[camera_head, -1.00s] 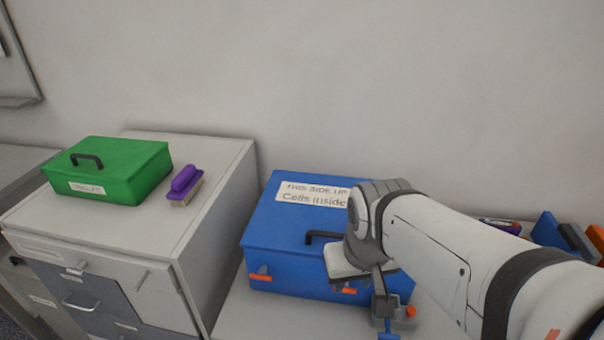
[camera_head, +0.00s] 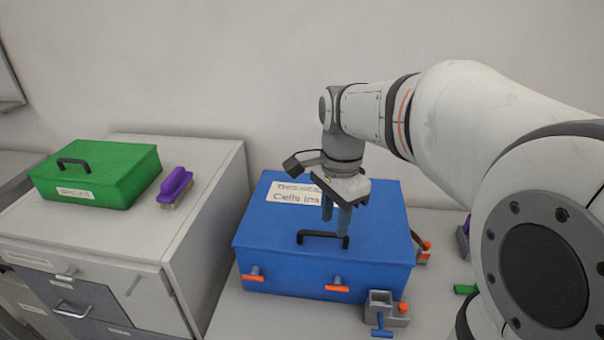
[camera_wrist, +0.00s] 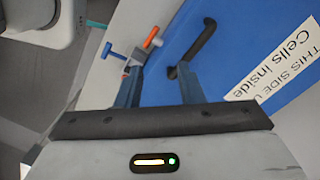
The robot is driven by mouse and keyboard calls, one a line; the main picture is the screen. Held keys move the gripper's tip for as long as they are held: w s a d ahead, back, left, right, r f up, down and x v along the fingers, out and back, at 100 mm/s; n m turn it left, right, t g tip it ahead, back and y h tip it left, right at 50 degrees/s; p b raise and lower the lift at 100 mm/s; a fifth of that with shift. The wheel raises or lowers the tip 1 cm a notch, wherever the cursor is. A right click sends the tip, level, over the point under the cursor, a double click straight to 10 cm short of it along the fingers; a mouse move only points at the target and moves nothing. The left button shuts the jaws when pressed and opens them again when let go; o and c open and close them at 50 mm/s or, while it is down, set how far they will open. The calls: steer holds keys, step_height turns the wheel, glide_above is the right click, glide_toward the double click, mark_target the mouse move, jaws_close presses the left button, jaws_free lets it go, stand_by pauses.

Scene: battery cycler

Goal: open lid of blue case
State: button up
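The blue case (camera_head: 375,245) stands on a light counter with its lid down. A black handle (camera_head: 322,235) is on its lid, towards the front. A white label reading "Cells inside" (camera_head: 285,192) lies behind the handle. Two orange latches (camera_head: 253,277) (camera_head: 337,288) are on the front face. My gripper (camera_head: 336,222) points down over the lid near the right end of the handle. Its fingers are apart with nothing between them. In the wrist view the gripper (camera_wrist: 158,72) has the handle (camera_wrist: 196,48) beside its right fingertip; whether they touch is unclear.
A green box (camera_head: 125,180) and a purple brush (camera_head: 176,187) rest on the cabinet to the left. A wall is behind.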

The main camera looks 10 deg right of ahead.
mark_target(328, 232)
steer(key=w+m, duration=0.1)
steer(key=m, duration=0.1)
steer(key=w+m, duration=0.1)
steer(key=w, duration=0.1)
steer(key=w+r+m+g, duration=0.1)
steer(key=m, duration=0.1)
steer(key=shift+w+d+m, duration=0.15)
steer(key=shift+d+m, duration=0.1)
steer(key=shift+m, duration=0.05)
step_height(328, 232, down, 7)
steer(key=shift+a+f+m+g, duration=0.15)
steer(key=shift+m+g, duration=0.15)
steer(key=shift+m, duration=0.7)
steer(key=shift+c, duration=0.2)
jaws_close()
